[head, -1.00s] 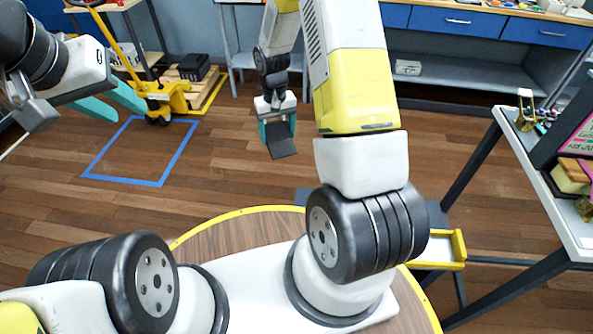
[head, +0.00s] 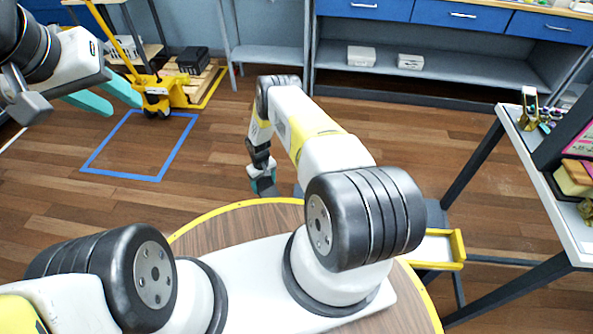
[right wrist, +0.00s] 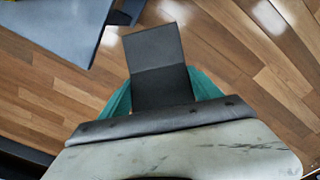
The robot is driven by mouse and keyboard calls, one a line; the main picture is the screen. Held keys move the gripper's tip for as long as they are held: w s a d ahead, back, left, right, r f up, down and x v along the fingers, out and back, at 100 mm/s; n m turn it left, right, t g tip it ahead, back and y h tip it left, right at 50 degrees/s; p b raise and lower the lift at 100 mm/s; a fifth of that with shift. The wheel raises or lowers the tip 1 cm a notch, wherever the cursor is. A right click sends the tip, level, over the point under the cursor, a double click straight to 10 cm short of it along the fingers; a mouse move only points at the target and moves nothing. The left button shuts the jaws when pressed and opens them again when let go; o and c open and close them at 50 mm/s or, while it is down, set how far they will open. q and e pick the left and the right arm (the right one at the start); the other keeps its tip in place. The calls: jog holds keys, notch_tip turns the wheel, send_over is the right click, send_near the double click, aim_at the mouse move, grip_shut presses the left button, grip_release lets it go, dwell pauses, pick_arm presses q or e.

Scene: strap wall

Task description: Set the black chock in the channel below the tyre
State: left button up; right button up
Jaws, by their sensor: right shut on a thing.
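The black chock (right wrist: 155,60) is a dark, folded-looking block between the teal fingers of my right gripper (right wrist: 160,88) in the right wrist view. That gripper is shut on it. In the head view my right gripper (head: 263,182) hangs low over the floor, just beyond the yellow-rimmed round base, with the dark chock (head: 266,188) at its tip, small and partly hidden. My left gripper (head: 112,97) is at the upper left with its teal fingers apart and nothing seen between them. I see no tyre or channel in either view.
A white-topped table (head: 545,175) with small items stands at the right. A yellow pallet jack (head: 165,95) and a black case (head: 193,60) are at the back left, near a blue floor outline (head: 120,177). A grey shelf unit (head: 440,75) lines the back. The wooden floor between is clear.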

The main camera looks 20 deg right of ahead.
jog(key=s+d, duration=0.2)
jog(key=d, duration=0.3)
jog(key=s+d, duration=0.3)
jog(key=d, duration=0.2)
jog(key=s+d, duration=0.2)
jog(key=d, duration=0.3)
jog(key=shift+s+d, duration=0.2)
jog(key=shift+s+d+f, duration=0.1)
jog(key=shift+d+f, duration=0.05)
jog(key=shift+f, duration=0.75)
jog(key=shift+s+d+f, duration=0.1)
jog(key=shift+f, duration=0.8)
jog(key=shift+f, duration=0.1)
jog(key=o, duration=1.8)
